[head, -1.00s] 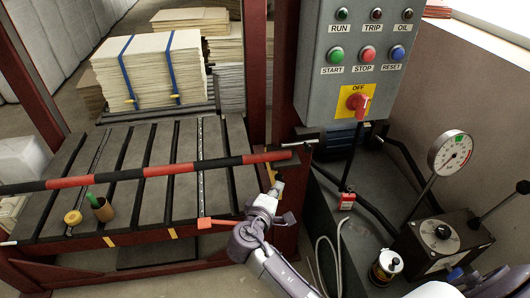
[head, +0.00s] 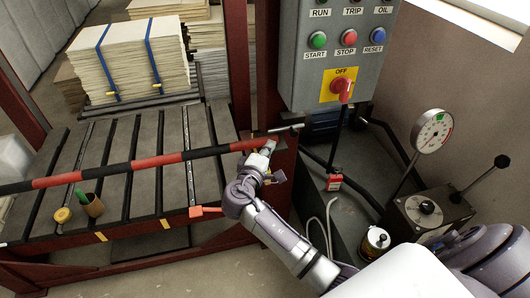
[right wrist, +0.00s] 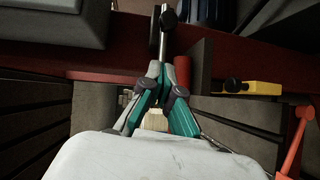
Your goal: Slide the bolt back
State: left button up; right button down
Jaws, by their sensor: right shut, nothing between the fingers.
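The bolt (head: 287,128) is a thin metal rod with dark ends, on the red post at the right end of the striped bar (head: 150,163). In the right wrist view a bright metal rod with a black knob (right wrist: 168,18) stands just beyond my fingertips and looks like the same bolt. My right gripper (head: 268,148) is just below the bolt and bar end. In the right wrist view its teal fingers (right wrist: 163,70) are shut with nothing between them. They look close to the rod's near end; I cannot tell whether they touch. My left gripper is not in view.
An orange-red lever (head: 205,211) sits at the table's front edge. The grey control box (head: 300,72) with a red switch hangs right of the post.

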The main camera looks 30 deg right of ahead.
aim_at(274, 140)
jog(key=x, duration=0.4)
jog(key=shift+r+p, duration=0.15)
jog(key=shift+p, duration=0.2)
jog(key=d, duration=0.1)
jog(key=d+p, duration=0.1)
jog(key=d+f, duration=0.1)
jog(key=shift+s+d, duration=0.3)
jog(key=shift+d, duration=0.05)
jog(key=d, duration=0.2)
jog(key=s+d, duration=0.1)
jog(key=d, duration=0.2)
jog(key=shift+s+d, duration=0.2)
jog(key=shift+d, duration=0.05)
jog(key=shift+w, duration=0.1)
